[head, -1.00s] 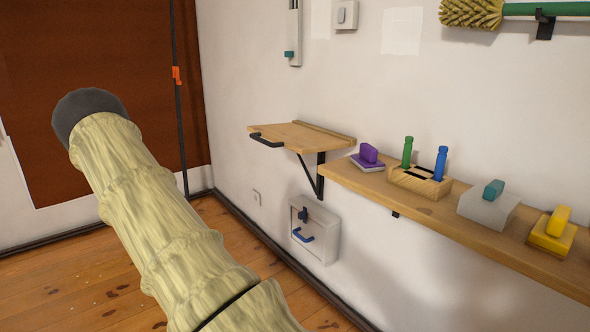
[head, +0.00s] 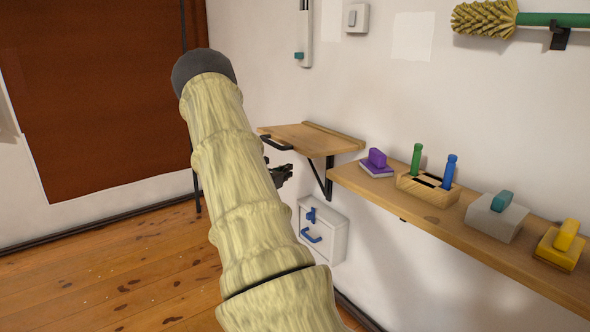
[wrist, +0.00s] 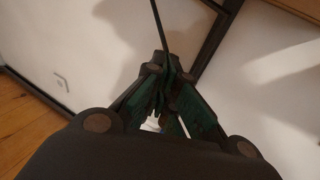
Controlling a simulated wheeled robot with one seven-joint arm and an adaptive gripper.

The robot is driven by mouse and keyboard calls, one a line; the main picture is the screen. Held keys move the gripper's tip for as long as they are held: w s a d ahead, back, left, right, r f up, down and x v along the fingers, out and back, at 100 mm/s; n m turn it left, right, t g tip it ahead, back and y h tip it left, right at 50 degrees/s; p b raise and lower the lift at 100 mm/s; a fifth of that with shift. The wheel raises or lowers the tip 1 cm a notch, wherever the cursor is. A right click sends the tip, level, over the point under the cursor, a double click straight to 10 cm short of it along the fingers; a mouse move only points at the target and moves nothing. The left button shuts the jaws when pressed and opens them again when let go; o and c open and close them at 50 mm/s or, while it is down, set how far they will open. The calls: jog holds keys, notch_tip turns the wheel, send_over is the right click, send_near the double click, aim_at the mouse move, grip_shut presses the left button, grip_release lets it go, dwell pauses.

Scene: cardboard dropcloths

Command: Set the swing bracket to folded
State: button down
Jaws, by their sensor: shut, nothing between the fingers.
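The swing bracket (head: 328,176) is a black metal support under the small wooden flap shelf (head: 305,138). It stands out from the wall beneath the shelf, with a slanting strut, and the shelf lies level. My gripper (head: 281,173) is partly hidden by my arm. It is below the shelf's front edge, left of the bracket in the head view. In the wrist view my gripper (wrist: 165,68) is shut and empty. Dark bars, apparently of the bracket (wrist: 214,42), run close beyond the fingertips; I cannot tell whether they touch.
A long wooden shelf (head: 455,222) to the right carries several coloured blocks and handles. A grey box (head: 335,232) with blue handles hangs on the wall below. The floor at left is clear.

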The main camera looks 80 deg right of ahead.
aim_at(311, 163)
jog(key=b+x, duration=0.3)
jog(key=x, duration=1)
jog(key=shift+d+f, duration=0.15)
jog(key=shift+d, duration=0.1)
jog(key=shift+a, duration=0.1)
